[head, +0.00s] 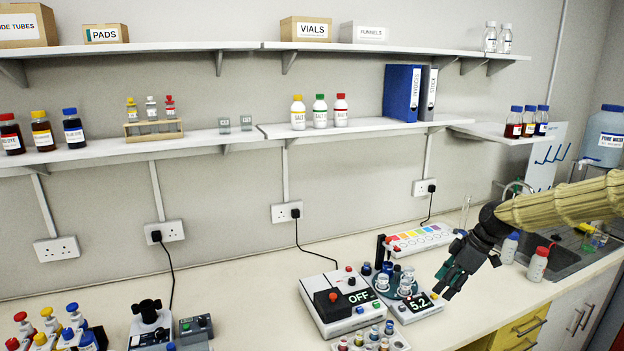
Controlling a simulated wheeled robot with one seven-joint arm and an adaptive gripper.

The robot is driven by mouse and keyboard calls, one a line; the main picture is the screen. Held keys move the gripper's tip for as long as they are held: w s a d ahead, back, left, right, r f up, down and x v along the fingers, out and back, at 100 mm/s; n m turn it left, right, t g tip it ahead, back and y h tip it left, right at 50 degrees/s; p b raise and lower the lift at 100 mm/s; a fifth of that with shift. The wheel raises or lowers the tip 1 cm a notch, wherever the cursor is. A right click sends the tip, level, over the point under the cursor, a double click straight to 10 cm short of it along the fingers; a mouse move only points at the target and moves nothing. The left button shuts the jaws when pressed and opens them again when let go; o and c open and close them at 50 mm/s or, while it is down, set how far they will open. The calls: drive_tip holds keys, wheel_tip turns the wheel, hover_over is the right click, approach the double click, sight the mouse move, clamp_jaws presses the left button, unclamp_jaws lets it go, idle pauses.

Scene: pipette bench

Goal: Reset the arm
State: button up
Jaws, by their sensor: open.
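My gripper (453,278) is at the end of my arm, which reaches in from the right edge. It hangs over the front right part of the bench, beside the device with the "5.2" display (418,302). It is open and nothing shows between its fingers. The fingers point down and to the left. Part of the bench behind the gripper and arm is hidden.
A box reading "OFF" (333,305) and a round green holder with small jars (397,286) stand left of my gripper. A colour-marked white rack (420,238) is behind. Squeeze bottles (538,264) and a sink (560,258) are right. Bare bench (240,290) lies farther left.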

drive_tip(key=s+a+f+m+b, duration=0.2)
drive_tip(key=s+a+f, duration=0.35)
drive_tip(key=f, duration=0.55)
drive_tip(key=s+a+f+m+g+b, duration=0.1)
drive_tip(key=s+a+f+m+b, duration=0.2)
drive_tip(key=s+f, duration=0.6)
drive_tip(key=s+a+f+m+b, duration=0.15)
drive_tip(key=s+a+f, duration=0.35)
drive_tip(key=f, duration=0.8)
drive_tip(key=s+f+m+h+b, duration=0.1)
drive_tip(key=s+f+m+b, duration=0.1)
drive_tip(key=s+f, duration=0.4)
drive_tip(key=s+f+m+h+b, duration=0.1)
drive_tip(key=s+f, duration=0.4)
drive_tip(key=s, duration=0.8)
drive_tip(key=s+f+m+h+b, duration=0.2)
drive_tip(key=s+f, duration=0.4)
drive_tip(key=s, duration=0.3)
drive_tip(key=m+b, duration=0.1)
drive_tip(key=b, duration=0.1)
drive_tip(key=shift+s+d+f+m+g+b, duration=0.2)
drive_tip(key=shift+f+m+g+b, duration=0.1)
drive_tip(key=shift+m+g+b, duration=0.1)
